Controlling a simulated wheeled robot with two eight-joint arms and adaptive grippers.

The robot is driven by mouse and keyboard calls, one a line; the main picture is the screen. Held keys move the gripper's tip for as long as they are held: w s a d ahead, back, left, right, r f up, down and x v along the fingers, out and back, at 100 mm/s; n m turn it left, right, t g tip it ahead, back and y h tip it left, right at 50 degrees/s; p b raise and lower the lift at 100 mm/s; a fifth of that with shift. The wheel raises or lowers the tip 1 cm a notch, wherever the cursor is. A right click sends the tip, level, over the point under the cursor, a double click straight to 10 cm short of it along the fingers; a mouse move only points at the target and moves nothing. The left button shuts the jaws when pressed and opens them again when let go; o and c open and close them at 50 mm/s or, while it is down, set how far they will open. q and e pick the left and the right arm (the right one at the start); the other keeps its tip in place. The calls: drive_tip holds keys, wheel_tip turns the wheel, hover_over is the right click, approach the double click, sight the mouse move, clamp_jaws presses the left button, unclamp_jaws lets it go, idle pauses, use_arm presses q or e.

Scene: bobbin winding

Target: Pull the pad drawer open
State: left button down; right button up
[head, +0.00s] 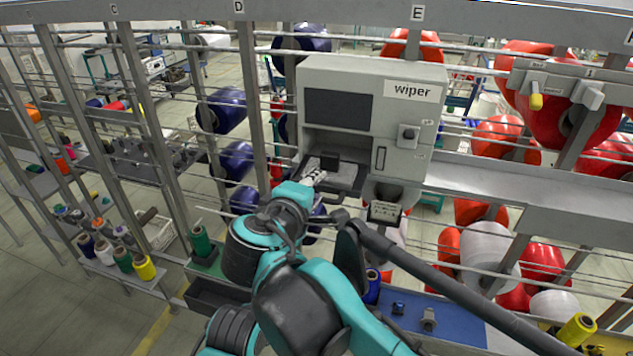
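The grey wiper machine (420,128), labelled "wiper", is mounted on the rack in the middle of the head view. A small dark block (329,160) stands at the drawer. My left gripper is not in view.
Rack posts and rails surround the machine. Green (200,242) and yellow (144,267) spools stand on low shelves at left. A blue mat (455,327) holds small parts at lower right. Big red and blue bobbins fill the rack behind.

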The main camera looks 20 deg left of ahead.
drive_tip(key=f+p+v, duration=0.1)
drive_tip(key=v, duration=0.5)
drive_tip(key=shift+s, duration=0.25)
drive_tip(key=shift+w, duration=0.1)
idle(0.3)
